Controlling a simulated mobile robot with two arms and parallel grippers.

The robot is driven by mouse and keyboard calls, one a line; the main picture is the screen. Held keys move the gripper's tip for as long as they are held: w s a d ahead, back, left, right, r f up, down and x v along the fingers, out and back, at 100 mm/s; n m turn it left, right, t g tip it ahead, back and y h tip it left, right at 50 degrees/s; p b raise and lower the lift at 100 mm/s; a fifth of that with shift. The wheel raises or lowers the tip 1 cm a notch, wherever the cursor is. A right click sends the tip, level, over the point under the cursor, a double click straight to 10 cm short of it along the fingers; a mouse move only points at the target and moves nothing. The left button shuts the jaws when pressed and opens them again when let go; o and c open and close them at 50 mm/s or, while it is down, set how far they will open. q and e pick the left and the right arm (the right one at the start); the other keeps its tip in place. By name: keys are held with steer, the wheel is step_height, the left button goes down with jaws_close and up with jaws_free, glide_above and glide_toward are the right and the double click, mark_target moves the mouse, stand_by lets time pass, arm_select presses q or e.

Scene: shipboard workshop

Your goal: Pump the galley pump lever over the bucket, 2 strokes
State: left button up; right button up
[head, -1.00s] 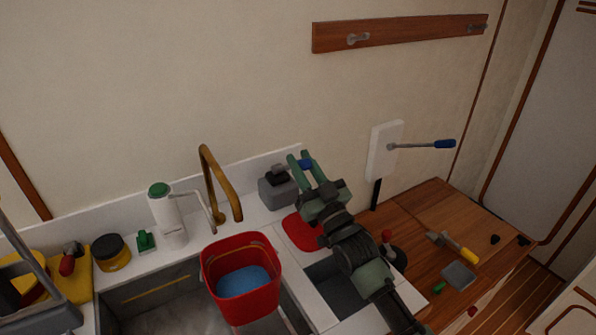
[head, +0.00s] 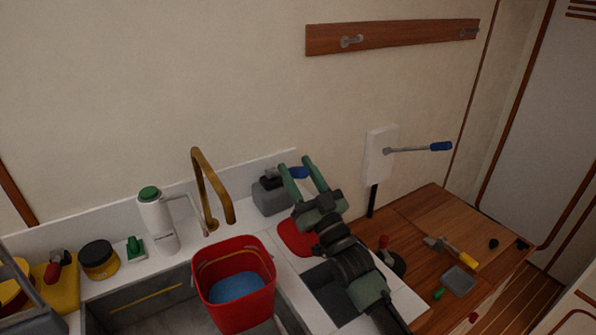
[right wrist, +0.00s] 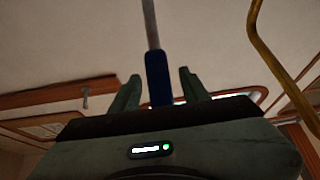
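The galley pump is a small grey box (head: 270,196) on the counter behind the sink, with a dark top. Its lever has a blue grip (head: 298,172) pointing right; the grip also shows in the right wrist view (right wrist: 157,78) on a grey rod. My right gripper (head: 298,170) is open, its two green fingers on either side of the grip, with gaps visible in the right wrist view. The red bucket (head: 262,294) stands at the sink with blue in its bottom, near the brass spout (head: 214,190). My left gripper is not in view.
A second blue-handled lever (head: 420,149) sits on a white wall plate (head: 379,155). A white dispenser (head: 157,222), a dark jar (head: 99,260) and a green item stand left of the spout. A yellow-handled tool (head: 453,250) lies on the wooden counter at right.

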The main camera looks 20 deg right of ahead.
steer(key=b+v, duration=0.1)
steer(key=v, duration=0.6)
steer(key=shift+s+f+b, duration=0.2)
steer(key=shift+s+b, duration=0.15)
steer(key=shift+d, duration=0.1)
